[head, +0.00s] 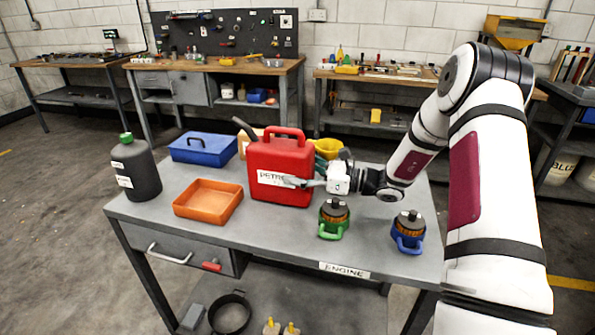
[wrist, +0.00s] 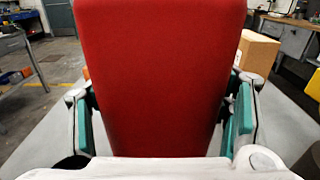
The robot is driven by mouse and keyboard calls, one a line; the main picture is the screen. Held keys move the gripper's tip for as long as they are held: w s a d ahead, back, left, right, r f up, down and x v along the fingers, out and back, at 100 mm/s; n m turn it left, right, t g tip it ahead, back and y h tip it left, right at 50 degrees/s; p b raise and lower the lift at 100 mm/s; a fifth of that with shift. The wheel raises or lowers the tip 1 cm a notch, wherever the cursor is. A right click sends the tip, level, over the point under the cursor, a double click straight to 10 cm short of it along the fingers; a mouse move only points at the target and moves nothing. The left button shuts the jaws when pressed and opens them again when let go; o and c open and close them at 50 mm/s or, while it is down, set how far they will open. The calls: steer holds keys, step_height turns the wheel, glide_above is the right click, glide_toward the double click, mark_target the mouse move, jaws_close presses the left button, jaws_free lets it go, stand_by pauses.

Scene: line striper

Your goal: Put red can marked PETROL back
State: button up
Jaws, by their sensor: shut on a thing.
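The red can (head: 283,160) with a white PETROL label, a dark spout and a top handle is upright at the middle of the grey table (head: 250,228). My gripper (head: 305,172) comes at it from the right, with its fingers on either side of the can's body. In the wrist view the can's red face (wrist: 160,75) fills the middle, between my gripper's teal finger pads (wrist: 160,125). My gripper is shut on the can. I cannot tell whether the can's base touches the table.
An orange tray (head: 208,200), a blue box (head: 203,148) and a dark bottle with a green cap (head: 136,168) are left of the can. A green-handled jar (head: 333,219) and a blue-handled jar (head: 408,232) stand at the front right. A yellow container (head: 328,147) is behind.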

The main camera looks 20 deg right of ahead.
steer(key=o, duration=2)
steer(key=shift+c, duration=0.2)
steer(key=shift+r, duration=0.1)
steer(key=v, duration=1.2)
